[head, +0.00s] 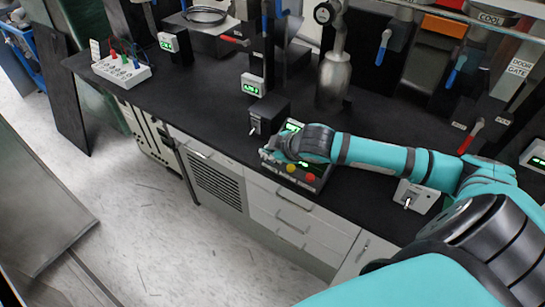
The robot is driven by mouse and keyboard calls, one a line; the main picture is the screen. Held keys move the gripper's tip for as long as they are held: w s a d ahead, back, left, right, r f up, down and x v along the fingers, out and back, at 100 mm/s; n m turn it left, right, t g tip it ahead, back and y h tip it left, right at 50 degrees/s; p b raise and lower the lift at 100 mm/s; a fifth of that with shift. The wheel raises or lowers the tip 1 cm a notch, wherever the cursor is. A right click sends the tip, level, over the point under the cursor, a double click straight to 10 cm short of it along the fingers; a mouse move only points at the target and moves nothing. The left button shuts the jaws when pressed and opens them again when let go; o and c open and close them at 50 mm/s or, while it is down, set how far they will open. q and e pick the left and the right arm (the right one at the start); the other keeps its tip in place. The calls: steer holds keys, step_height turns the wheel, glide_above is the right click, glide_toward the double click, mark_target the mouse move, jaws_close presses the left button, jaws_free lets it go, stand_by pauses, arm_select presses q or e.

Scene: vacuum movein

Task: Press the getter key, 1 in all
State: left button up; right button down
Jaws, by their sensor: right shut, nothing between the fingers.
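My right arm comes in from the right, and its gripper (267,155) is over the left part of a dark control box (320,182) near the bench's front edge. The gripper looks shut and empty. The box has a lit green display (292,126), a yellow-green button (291,168) and a red button (310,177). The gripper and wrist hide part of its face, and I cannot tell which key is the getter key or whether the fingertips touch one. My left gripper is not in view.
A black switch box (268,114) stands just behind the gripper. A white switch box (416,197) lies beside my forearm. A metal cylinder (334,80), valve handles and small displays stand farther back. The left middle of the black bench (185,95) is clear.

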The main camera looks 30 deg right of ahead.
steer(key=shift+f, duration=0.55)
stand_by(0.4)
steer(key=shift+r, duration=0.1)
steer(key=shift+r+p, duration=0.85)
steer(key=shift+p, duration=0.25)
step_height(320, 180, up, 5)
steer(key=p, duration=0.5)
steer(key=shift+r+p, duration=0.1)
steer(key=shift+p, duration=0.25)
